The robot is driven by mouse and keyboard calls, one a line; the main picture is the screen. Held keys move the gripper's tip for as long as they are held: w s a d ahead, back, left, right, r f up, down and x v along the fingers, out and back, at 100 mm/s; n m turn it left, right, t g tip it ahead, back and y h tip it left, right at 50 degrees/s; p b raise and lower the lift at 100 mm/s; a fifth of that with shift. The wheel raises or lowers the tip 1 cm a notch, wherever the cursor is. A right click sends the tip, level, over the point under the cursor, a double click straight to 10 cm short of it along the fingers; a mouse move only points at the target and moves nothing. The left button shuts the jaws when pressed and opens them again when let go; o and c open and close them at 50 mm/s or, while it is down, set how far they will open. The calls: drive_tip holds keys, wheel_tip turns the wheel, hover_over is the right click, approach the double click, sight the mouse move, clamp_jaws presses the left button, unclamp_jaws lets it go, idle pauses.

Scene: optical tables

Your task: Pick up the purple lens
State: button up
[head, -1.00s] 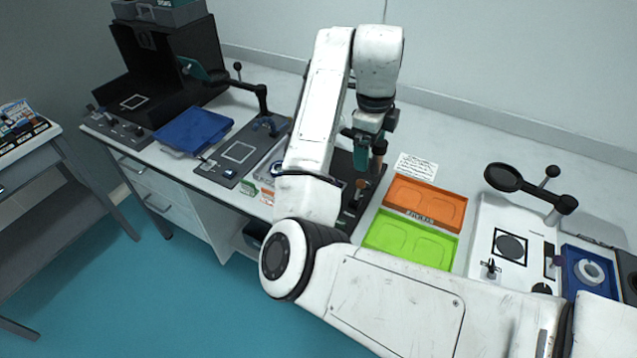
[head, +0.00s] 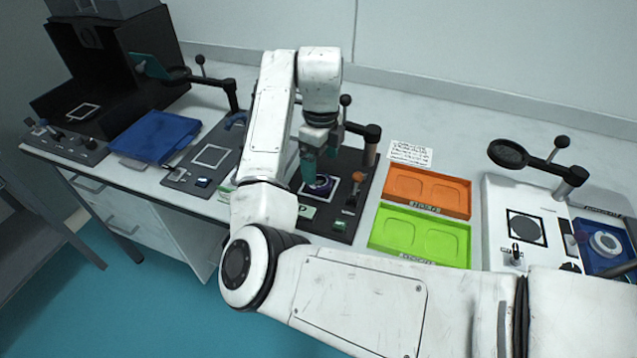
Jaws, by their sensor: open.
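The purple lens (head: 320,186) lies on the white-framed square of a dark optical plate (head: 340,222), in the middle of the head view. It looks like a dark purple ring. My gripper (head: 318,170) points down from above at the lens, with its teal fingers at the lens's left and upper side. The fingers are open. They hide part of the lens, and I cannot tell whether they touch it.
An orange tray (head: 428,173) and a green tray (head: 385,241) lie right of the plate. A black post with an arm (head: 371,133) stands behind the lens. A blue case (head: 157,137) is at left. A white station (head: 494,213) with a magnifier stands at right.

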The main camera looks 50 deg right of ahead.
sight(320, 181)
wheel_tip(320, 181, down, 5)
drive_tip(key=shift+a+f, duration=0.1)
idle(0.3)
drive_tip(key=shift+w, duration=0.1)
drive_tip(key=c, duration=1.2)
